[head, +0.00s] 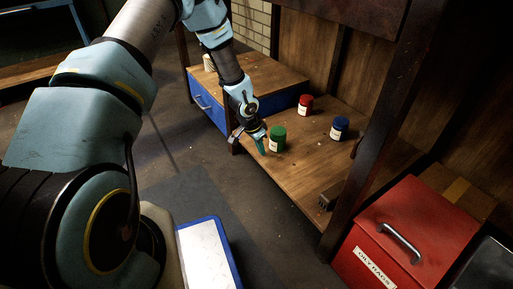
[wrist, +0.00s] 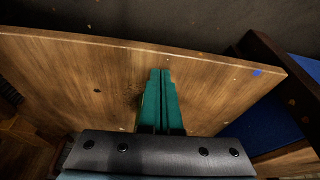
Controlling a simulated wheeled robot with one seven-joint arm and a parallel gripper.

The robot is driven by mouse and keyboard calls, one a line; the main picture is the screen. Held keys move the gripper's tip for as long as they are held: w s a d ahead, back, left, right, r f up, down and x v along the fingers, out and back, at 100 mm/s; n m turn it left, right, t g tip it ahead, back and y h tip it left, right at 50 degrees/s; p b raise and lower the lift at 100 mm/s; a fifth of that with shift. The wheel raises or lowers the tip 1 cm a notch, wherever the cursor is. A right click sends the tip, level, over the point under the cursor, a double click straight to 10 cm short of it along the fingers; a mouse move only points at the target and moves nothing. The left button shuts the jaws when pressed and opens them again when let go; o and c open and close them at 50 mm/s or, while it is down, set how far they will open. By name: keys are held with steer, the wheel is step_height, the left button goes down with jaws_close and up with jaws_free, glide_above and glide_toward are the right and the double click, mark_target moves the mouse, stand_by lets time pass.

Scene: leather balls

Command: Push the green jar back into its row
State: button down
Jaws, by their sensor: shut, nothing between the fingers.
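The green jar (head: 278,137), with a pale label, stands upright on the wooden shelf near its front edge. The red jar (head: 305,104) and the blue jar (head: 340,127) stand upright farther back on the same shelf. My gripper (head: 262,147) points down just left of the green jar, on its front-edge side. I cannot tell whether they touch. In the wrist view my gripper's teal fingers (wrist: 165,100) are together and empty above the bare wood.
The wooden shelf (head: 300,165) is bare to the right of the green jar. A blue drawer unit (head: 218,109) stands left. A red bin (head: 408,236) and blue-rimmed tray (head: 237,258) are in front.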

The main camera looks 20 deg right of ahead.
mark_target(278, 139)
steer(key=shift+w+d+r+b, duration=0.1)
steer(key=shift+w+d+b, duration=0.15)
steer(key=shift+d, duration=0.5)
steer(key=shift+w+d+r+b, duration=0.1)
steer(key=shift+w+d, duration=0.1)
steer(key=shift+d, duration=0.55)
